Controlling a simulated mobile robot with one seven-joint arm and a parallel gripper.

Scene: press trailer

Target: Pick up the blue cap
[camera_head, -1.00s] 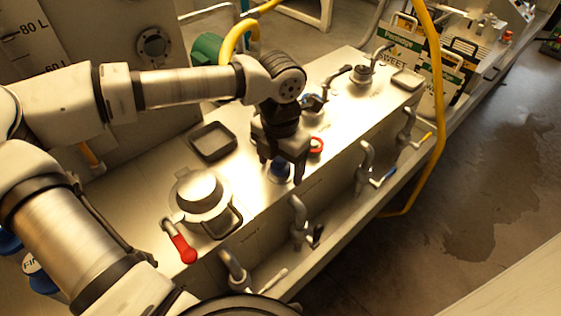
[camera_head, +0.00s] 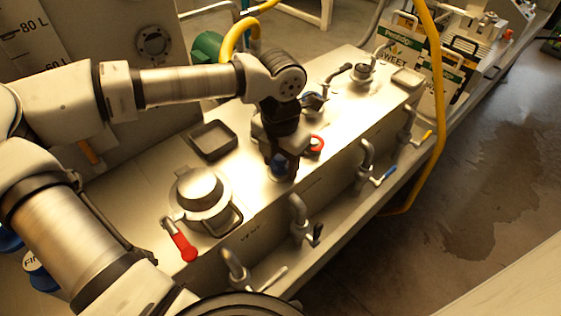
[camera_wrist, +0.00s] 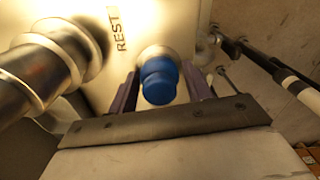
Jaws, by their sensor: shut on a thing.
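The blue cap (camera_head: 279,167) sits on a metal fitting near the front edge of the steel tank top. In the wrist view the blue cap (camera_wrist: 159,82) shows between my gripper's two fingers, with the pale round fitting just beyond it. My gripper (camera_head: 281,172) points down over the cap and is shut on it. The fingers hide part of the cap in the head view. In the wrist view my gripper (camera_wrist: 162,92) has one finger on each side of the cap.
A red ring (camera_head: 316,144) lies just right of my gripper. A square black tray (camera_head: 212,141) and a round lidded hatch (camera_head: 200,190) with a red handle (camera_head: 183,246) are to the left. Bent pipes (camera_head: 298,212) line the front. A yellow hose (camera_head: 440,120) hangs at right.

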